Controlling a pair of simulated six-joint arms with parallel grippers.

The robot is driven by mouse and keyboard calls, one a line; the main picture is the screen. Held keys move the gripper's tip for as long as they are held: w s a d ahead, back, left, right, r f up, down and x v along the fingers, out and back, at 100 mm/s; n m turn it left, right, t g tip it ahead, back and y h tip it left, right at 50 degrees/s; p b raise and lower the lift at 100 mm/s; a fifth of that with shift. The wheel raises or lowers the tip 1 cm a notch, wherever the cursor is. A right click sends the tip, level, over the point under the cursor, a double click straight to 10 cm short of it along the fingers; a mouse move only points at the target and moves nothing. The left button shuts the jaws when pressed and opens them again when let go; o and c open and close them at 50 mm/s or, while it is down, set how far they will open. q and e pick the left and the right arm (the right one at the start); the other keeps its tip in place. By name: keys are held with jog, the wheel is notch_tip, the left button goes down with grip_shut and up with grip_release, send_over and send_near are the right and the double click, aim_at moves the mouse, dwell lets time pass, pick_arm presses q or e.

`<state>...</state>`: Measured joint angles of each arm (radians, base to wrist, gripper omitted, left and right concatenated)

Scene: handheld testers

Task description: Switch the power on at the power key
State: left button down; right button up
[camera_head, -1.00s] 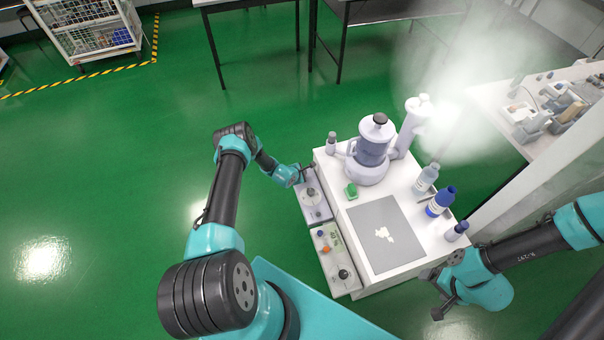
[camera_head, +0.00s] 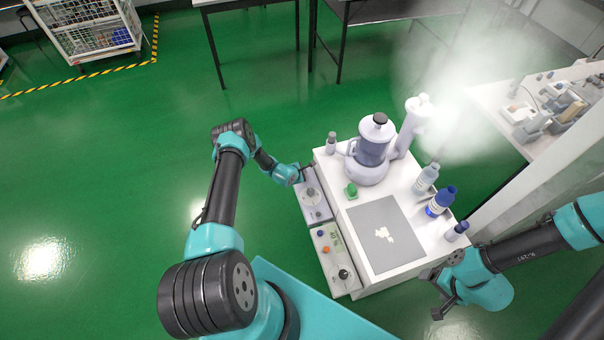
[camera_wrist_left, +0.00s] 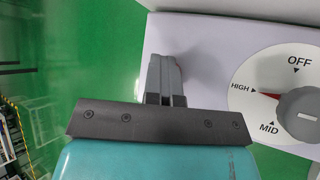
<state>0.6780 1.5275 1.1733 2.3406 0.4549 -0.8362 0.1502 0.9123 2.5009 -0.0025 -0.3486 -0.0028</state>
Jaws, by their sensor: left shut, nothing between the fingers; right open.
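A grey-white control panel (camera_head: 312,203) with a round dial (camera_head: 310,193) is on the left side of the white bench. In the left wrist view the dial (camera_wrist_left: 290,98) is marked OFF, HIGH and MID, and its red mark is by HIGH. I cannot make out a key labelled power. My left gripper (camera_head: 300,174) is shut and empty at the far end of this panel. In the left wrist view its fingers (camera_wrist_left: 165,75) are against or just above the panel, left of the dial. They hide the panel patch behind them, where a faint reddish tint shows. My right gripper (camera_head: 436,296) is open and empty at the bench's right front.
A second panel (camera_head: 331,255) with coloured knobs adjoins on the near side. The white bench (camera_head: 335,178) carries a jug-like device (camera_head: 372,150), a small green object (camera_head: 351,190), a grey mat (camera_head: 378,235) and bottles (camera_head: 440,201). White vapour rises at the back right.

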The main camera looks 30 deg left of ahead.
pick_arm(q)
jog(key=shift+r, duration=2.8)
jog(key=shift+d, duration=0.1)
jog(key=s+d+m+g+h, duration=0.1)
jog(key=s+d, duration=0.1)
jog(key=d, duration=0.1)
jog(key=s+d+r+m+g+h, duration=0.1)
jog(key=s+d+m, duration=0.1)
jog(key=s+d, duration=0.1)
jog(key=s+d+r+m+g+h, duration=0.1)
jog(key=s+d, duration=0.1)
jog(key=d, duration=0.1)
jog(key=shift+s+d+r, duration=0.2)
jog(key=s+d+r+m+g, duration=0.25)
jog(key=s+r+m, duration=0.35)
jog(key=s, duration=0.4)
jog(key=s+d+r+m+g, duration=0.2)
jog(key=s+r+m+g, duration=0.25)
jog(key=s+m, duration=0.4)
jog(key=s+d+r+m+t, duration=0.1)
jog(key=s+d+r+m, duration=0.2)
jog(key=r, duration=0.5)
jog(key=shift+s+d+m+t, duration=0.3)
jog(key=shift+s+m, duration=0.45)
jog(key=shift+m, duration=0.5)
jog(key=shift+r, duration=0.1)
